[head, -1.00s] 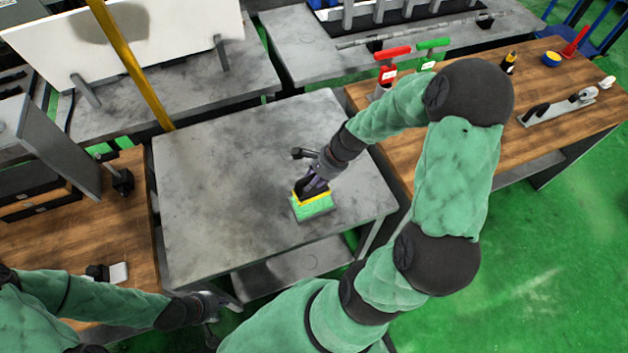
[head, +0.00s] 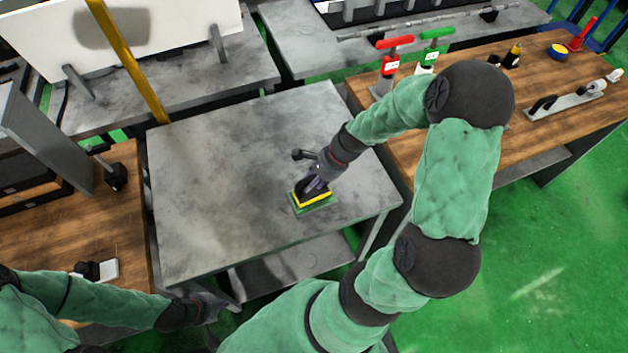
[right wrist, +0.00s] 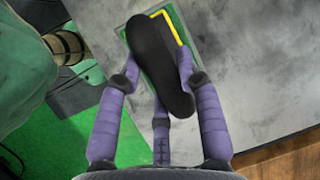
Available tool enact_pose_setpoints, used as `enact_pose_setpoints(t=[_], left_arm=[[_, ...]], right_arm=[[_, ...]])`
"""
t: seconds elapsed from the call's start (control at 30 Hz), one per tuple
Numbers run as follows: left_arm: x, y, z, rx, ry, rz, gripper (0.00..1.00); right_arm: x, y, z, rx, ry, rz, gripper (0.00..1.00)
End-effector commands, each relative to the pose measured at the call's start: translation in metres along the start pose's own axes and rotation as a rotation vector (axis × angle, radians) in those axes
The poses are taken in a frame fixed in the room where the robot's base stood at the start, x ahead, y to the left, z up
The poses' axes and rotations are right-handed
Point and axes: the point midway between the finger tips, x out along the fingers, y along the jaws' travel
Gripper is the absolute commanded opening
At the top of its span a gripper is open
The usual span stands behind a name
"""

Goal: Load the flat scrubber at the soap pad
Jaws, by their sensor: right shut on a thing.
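The flat scrubber (head: 301,197) has a black handle and a yellow-edged base. My right gripper (head: 317,182) is shut on the black handle, which lies between the purple fingers in the right wrist view (right wrist: 160,65). The scrubber's base lies over the green soap pad (head: 318,209), near the front right of the grey table; it appears to touch the pad, though the contact is hidden. A strip of green and the yellow edge also show in the right wrist view. My left gripper (head: 212,305) hangs low at the lower left, apart from these; its fingers are too small to read.
The grey table (head: 210,190) is otherwise bare. A wooden bench (head: 480,135) at right carries red and green clamp-like tools (head: 390,65) and a long metal tool (head: 565,103). Another wooden bench (head: 60,235) stands at left. A yellow post (head: 128,62) rises behind the grey table.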

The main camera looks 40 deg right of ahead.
Motion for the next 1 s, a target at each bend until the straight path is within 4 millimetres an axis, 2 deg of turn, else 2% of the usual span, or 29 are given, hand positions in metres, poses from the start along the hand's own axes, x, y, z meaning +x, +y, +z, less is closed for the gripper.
enact_pose_setpoints(t=[1.0], left_arm=[[0.0050, -0.0018, -0.0002, 0.000, 0.000, 0.000, 0.00]], right_arm=[[0.0064, 0.0013, -0.0027, 0.000, 0.000, 0.000, 0.10]])
